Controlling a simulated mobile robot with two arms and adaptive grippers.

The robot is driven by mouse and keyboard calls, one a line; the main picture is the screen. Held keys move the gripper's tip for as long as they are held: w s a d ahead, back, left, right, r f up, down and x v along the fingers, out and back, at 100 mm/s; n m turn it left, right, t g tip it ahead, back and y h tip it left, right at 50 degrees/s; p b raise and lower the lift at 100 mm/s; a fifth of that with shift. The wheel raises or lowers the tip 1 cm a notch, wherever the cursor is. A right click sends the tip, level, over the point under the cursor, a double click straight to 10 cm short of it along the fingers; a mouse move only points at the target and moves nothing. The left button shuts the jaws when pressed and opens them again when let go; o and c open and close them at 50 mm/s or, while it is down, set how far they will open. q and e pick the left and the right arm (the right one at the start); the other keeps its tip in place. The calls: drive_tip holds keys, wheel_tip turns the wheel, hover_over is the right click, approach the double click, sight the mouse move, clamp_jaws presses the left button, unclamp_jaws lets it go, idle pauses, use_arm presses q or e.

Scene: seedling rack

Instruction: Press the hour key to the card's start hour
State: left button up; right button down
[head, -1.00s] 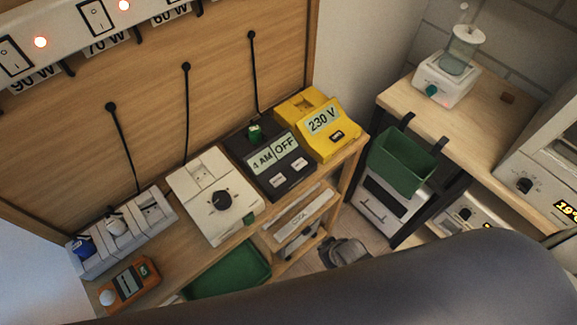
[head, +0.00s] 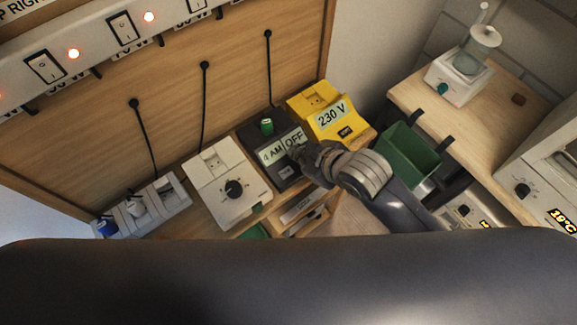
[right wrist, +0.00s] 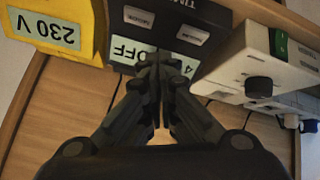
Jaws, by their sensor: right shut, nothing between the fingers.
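The black timer (head: 262,135) stands on the bench between the white dial box and the yellow box. Its display (head: 280,147) reads 4 AM and OFF. One light key (head: 285,171) shows below the display in the head view; my right gripper hides the other. My right gripper (head: 298,153) is shut and empty, its tips at the timer's front. In the right wrist view both keys show, one left (right wrist: 138,16) and one right (right wrist: 193,35), with the tips (right wrist: 160,60) in front of the display. Key lettering is too small to read. No card is recognizable. My left gripper is out of view.
The yellow 230 V box (head: 330,112) stands right of the timer, the white dial box (head: 227,185) left. A green bin (head: 408,155) hangs at the side table (head: 455,110). A socket strip (head: 150,208) lies at far left. A dark shape covers the bottom of the head view.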

drive_tip(key=s+a+r+n+y+p, duration=0.1)
drive_tip(key=a+r+n, duration=0.3)
drive_tip(key=n, duration=0.3)
drive_tip(key=shift+r+g+y, duration=0.4)
drive_tip(key=shift+r, duration=0.45)
drive_tip(key=shift+s, duration=0.15)
drive_tip(key=b, duration=0.6)
hover_over(284, 175)
wheel_tip(284, 175, down, 8)
drive_tip(key=shift+r, duration=0.1)
drive_tip(key=shift+f+b, duration=0.3)
drive_tip(key=shift+f, duration=0.2)
drive_tip(key=shift+f, duration=0.15)
drive_tip(key=shift+f, duration=0.25)
